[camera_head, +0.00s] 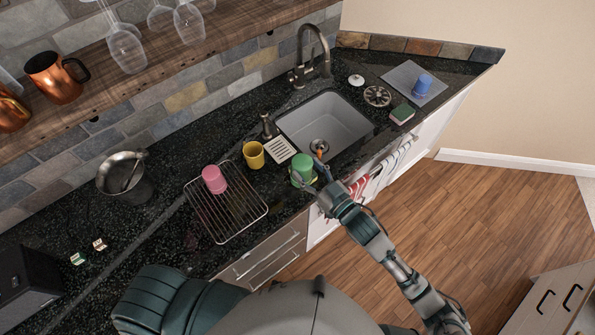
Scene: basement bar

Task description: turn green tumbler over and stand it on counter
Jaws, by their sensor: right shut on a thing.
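The green tumbler (302,170) is at the front of the dark counter (283,208), between the yellow tumbler and the sink. My right gripper (313,178) is shut on it from the right front side, with its fingers partly hiding the tumbler. A solid green face shows on top, so it looks bottom up. I cannot tell whether its lower rim touches the counter. My left gripper is not in view.
A yellow tumbler (253,154) stands mouth up close to the left. A pink tumbler (214,179) is on the wire rack (234,229). The sink (335,115) lies behind right. A blue tumbler (422,84) is on a grey mat (402,78). Striped towels (361,185) hang in front.

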